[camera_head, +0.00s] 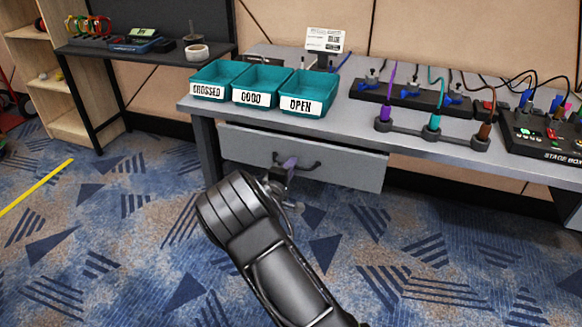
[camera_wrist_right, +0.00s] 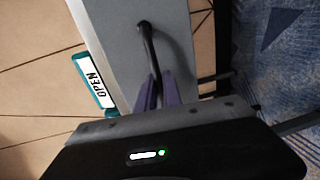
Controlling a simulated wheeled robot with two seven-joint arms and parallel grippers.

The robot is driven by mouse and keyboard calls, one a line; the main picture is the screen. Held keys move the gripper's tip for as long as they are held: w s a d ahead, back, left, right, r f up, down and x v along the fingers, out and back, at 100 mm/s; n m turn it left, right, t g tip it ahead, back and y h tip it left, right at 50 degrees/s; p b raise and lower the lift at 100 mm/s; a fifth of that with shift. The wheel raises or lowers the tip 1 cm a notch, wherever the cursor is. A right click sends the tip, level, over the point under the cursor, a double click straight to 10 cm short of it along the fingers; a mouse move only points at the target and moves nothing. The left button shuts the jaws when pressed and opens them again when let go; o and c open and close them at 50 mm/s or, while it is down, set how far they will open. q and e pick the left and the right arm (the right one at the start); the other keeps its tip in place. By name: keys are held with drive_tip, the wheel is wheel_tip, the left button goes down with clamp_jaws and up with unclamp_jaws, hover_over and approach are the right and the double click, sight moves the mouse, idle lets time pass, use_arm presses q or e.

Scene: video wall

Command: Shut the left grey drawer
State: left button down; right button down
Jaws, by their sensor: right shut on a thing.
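The left grey drawer (camera_head: 345,167) sits under the grey table top (camera_head: 350,125). It has a dark bar handle (camera_head: 312,166) across its front. I cannot tell how far the drawer stands out. My right gripper (camera_head: 289,164) is at the handle, with its purple fingers shut on it. In the right wrist view the fingers (camera_wrist_right: 158,92) close on the dark handle (camera_wrist_right: 148,42) in front of the grey drawer front (camera_wrist_right: 118,35). My left gripper is not in view.
Teal bins labelled CROSSED (camera_head: 209,91), GOOD (camera_head: 250,98) and OPEN (camera_head: 301,105) stand above the drawer. A cable rack (camera_head: 400,128) and a stage box (camera_head: 545,140) stand to the right. Patterned carpet (camera_head: 120,240) in front is clear. A dark side table (camera_head: 150,55) stands left.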

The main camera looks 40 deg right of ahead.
idle(0.8)
drive_tip(key=x, duration=0.4)
drive_tip(key=shift+r, duration=0.3)
drive_tip(key=c, duration=1.5)
unclamp_jaws()
drive_tip(key=f+p+v, duration=0.1)
drive_tip(key=v, duration=0.6)
drive_tip(key=shift+s+a+r+p, duration=0.2)
drive_tip(key=shift+a+r+p, duration=0.15)
drive_tip(key=shift+r, duration=0.1)
